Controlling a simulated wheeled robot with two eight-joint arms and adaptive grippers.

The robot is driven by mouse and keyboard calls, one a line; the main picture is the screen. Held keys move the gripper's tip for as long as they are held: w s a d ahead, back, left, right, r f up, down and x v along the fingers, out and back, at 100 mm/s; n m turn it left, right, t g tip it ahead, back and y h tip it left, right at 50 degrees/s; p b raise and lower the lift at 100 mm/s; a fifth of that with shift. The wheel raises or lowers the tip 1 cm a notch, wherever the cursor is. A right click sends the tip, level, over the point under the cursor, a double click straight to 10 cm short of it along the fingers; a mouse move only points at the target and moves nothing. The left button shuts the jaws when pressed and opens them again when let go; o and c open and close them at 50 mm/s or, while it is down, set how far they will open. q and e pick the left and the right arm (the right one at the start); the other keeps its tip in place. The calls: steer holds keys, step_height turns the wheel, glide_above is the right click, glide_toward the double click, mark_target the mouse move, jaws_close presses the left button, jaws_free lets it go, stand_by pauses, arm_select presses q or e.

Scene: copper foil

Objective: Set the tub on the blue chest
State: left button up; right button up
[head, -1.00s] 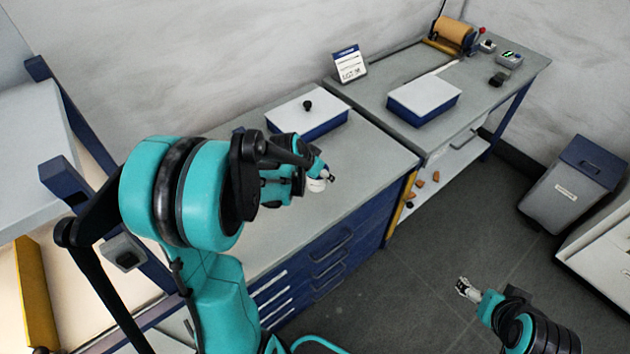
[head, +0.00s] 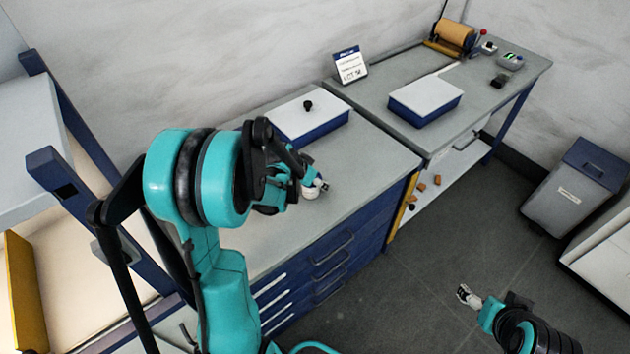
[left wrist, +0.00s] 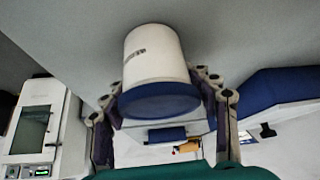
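The tub (left wrist: 155,60) is white with a dark blue lid. In the left wrist view it shows inverted between my left gripper's fingers, which press close on both sides near the lid. In the head view the tub (head: 310,194) is small and partly hidden by my left gripper (head: 318,184). The gripper is shut on it, above the grey top of the blue chest (head: 338,246), a drawer unit. I cannot tell whether the tub touches that top. My right gripper (head: 467,296) is empty over the floor, far from the chest; its fingers look apart.
A blue box with a white lid and black knob (head: 308,106) stands at the back of the chest top. A similar box (head: 425,96) and a sign (head: 350,65) are on the adjoining bench. The chest top right of the tub is clear.

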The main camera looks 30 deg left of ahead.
arm_select(q)
steer(key=shift+o, duration=0.7)
steer(key=shift+r, duration=0.25)
steer(key=d+p+v, duration=0.1)
steer(key=p+v, duration=0.3)
steer(key=v, duration=0.7)
steer(key=s+d+r+n, duration=0.1)
steer(key=s+d+r, duration=0.2)
steer(key=s+d, duration=0.4)
steer(key=s+d+r+y, duration=0.1)
steer(key=s+d+r, duration=0.3)
steer(key=s+d, duration=0.3)
steer(key=shift+d+n+t, duration=0.2)
steer(key=shift+n+t, duration=0.1)
steer(key=shift+n, duration=0.1)
